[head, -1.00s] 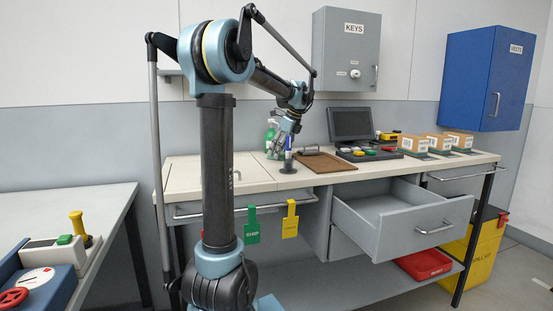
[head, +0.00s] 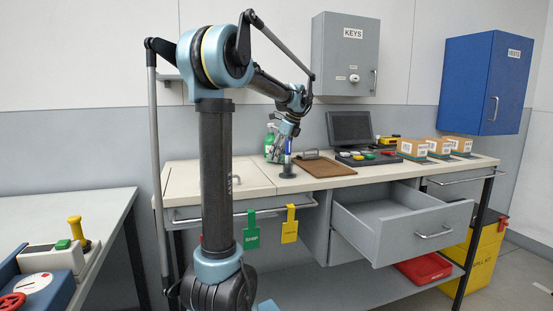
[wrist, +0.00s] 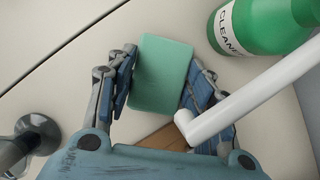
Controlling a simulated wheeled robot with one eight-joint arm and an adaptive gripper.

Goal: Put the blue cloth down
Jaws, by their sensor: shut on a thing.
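A flat teal-green pad (wrist: 160,78) with rounded corners sits between the fingers of my gripper (wrist: 158,85) in the wrist view. It looks greener and stiffer than a blue cloth, and I see no other cloth. My gripper is shut on it, above the pale worktop (wrist: 75,25). In the head view my gripper (head: 280,150) is over the left half of the bench, by the green cleaner bottle (head: 269,137). The pad is hard to make out there. I cannot tell whether the pad touches the worktop.
The cleaner bottle (wrist: 262,22) and a white bar (wrist: 250,90) are close on the right in the wrist view. A dark round-based stand (head: 287,172) is near my gripper. A brown board (head: 326,168) lies to its right. The grey drawer (head: 420,228) is open.

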